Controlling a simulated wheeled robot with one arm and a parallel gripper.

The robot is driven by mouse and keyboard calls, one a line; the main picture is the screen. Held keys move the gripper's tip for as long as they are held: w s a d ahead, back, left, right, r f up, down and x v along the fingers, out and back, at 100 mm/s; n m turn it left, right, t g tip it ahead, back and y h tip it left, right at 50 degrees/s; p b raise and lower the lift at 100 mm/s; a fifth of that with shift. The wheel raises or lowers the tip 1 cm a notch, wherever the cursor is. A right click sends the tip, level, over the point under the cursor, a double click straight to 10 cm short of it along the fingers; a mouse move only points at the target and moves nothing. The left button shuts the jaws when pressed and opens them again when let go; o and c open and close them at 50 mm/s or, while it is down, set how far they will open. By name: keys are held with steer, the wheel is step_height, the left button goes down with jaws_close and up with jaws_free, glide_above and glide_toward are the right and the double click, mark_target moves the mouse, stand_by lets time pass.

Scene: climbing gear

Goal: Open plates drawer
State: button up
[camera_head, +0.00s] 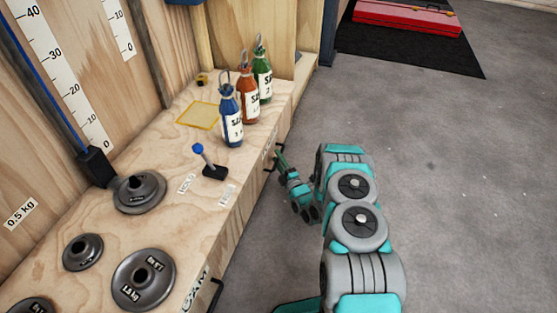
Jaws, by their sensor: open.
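A wooden bench has drawers in its front face (232,245). One dark drawer handle (267,169) sticks out at the far part of the face, below a label too small to read. A second dark handle (216,294) is nearer, beside a label that starts with "CAM". My gripper (279,157) is open at the far handle, just off the bench front. I cannot tell whether its fingers are around the handle or only beside it. No drawer stands visibly out from the face.
On the bench top are a blue bottle (231,120), a red bottle (248,98), a green bottle (262,75), a blue-knobbed lever (208,160) and several weight plates (143,280). Grey floor (460,190) is clear at right. A red case (408,16) lies on a black mat (420,50).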

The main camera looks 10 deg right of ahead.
jaws_close()
stand_by(1.4)
